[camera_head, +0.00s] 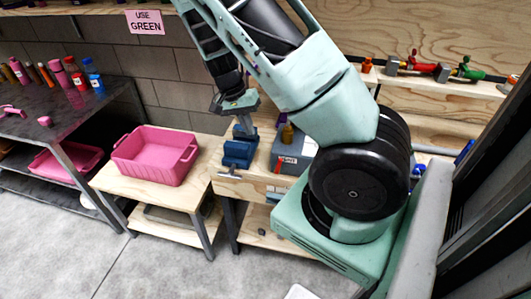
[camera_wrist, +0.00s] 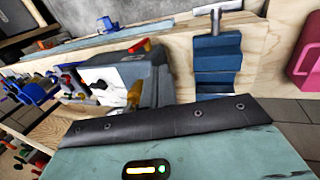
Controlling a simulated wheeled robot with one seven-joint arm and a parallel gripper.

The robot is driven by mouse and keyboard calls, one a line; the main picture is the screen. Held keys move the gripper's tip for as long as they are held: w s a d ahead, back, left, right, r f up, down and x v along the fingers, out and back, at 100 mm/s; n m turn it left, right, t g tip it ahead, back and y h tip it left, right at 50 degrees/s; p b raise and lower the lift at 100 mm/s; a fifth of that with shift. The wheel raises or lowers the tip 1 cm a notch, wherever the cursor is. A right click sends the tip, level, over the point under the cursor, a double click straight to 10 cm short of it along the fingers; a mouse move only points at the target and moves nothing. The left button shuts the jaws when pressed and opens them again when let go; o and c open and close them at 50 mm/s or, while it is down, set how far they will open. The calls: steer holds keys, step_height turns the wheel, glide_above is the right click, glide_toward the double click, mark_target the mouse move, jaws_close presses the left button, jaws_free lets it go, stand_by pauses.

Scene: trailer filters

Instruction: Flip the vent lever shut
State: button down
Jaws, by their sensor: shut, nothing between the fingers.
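I cannot make out for sure which part is the vent lever. In the head view, my gripper (camera_head: 243,124) points down just above the blue vise (camera_head: 238,152) on the wooden bench, and it looks shut and empty. The vise also shows in the wrist view (camera_wrist: 217,62), with its grey T-bar at the top. Valve-like fittings with a red handle (camera_head: 420,67) and a green handle (camera_head: 468,71) sit on the wooden shelf at the upper right. My fingers do not show clearly in the wrist view.
A pink bin (camera_head: 157,154) sits on a low wooden table to the left. A dark table (camera_head: 50,105) with bottles is at far left. The floor (camera_head: 165,255) in front is clear.

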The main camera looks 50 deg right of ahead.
steer(key=shift+f, duration=0.1)
steer(key=p, duration=0.2)
glide_toward(278, 166)
step_height(278, 166, down, 5)
steer(key=w, duration=0.3)
steer(key=shift+s+d+f+p, duration=0.1)
steer(key=shift+s+f+p, duration=0.1)
steer(key=shift+s, duration=0.35)
steer(key=shift+s+d+f+p, duration=0.1)
steer(key=shift+s+d+p, duration=0.1)
steer(key=shift+s, duration=0.4)
steer(key=shift+s+d+f+p, duration=0.1)
steer(key=shift+s+p, duration=0.1)
steer(key=shift+s, duration=0.35)
